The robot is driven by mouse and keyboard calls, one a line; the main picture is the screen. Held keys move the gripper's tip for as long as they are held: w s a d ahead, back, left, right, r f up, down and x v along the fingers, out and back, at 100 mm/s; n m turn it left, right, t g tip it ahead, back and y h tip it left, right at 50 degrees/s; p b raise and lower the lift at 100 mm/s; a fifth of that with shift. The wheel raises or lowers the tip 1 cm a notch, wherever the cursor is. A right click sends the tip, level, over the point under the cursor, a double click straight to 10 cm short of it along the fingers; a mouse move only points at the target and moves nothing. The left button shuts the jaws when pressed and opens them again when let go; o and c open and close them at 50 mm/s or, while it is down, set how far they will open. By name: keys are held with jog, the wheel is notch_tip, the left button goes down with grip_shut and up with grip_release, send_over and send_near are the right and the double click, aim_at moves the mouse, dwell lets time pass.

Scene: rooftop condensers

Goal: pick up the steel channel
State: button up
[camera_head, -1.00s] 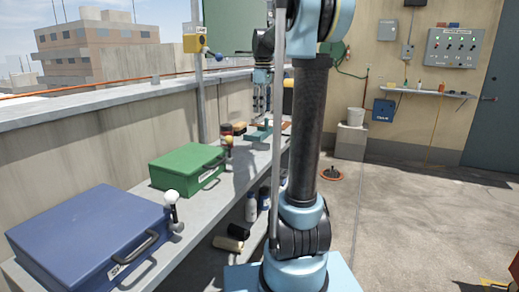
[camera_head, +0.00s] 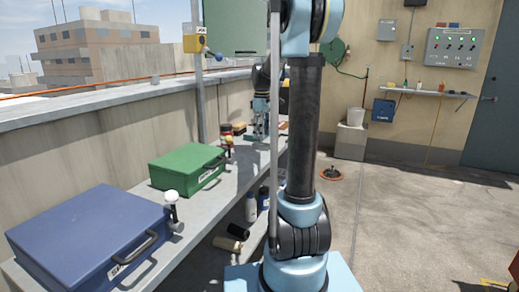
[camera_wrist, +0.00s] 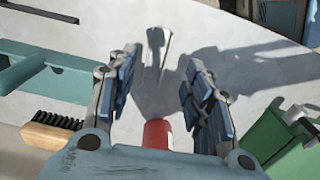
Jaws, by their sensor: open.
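My gripper (camera_wrist: 160,75) is open, its two blue-grey fingers spread above the pale bench top. In the head view my gripper (camera_head: 262,125) is low over the far end of the bench (camera_head: 222,198). There my arm partly blocks the view, and I cannot make out the channel.
A red cylinder (camera_wrist: 157,134) lies close below the fingers' gap. A brush (camera_wrist: 47,130) and a teal object (camera_wrist: 22,72) are left; a green case (camera_wrist: 285,140) is right. A blue case (camera_head: 90,235) fills the near bench. Open floor (camera_head: 420,210) lies to the right.

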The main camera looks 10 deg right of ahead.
aim_at(261, 143)
jog(key=f, duration=0.2)
jog(key=w+f, duration=0.1)
jog(key=f, duration=0.1)
jog(key=shift+a+f, duration=0.1)
jog(key=shift+f, duration=0.65)
jog(key=shift+c, duration=0.6)
grip_shut()
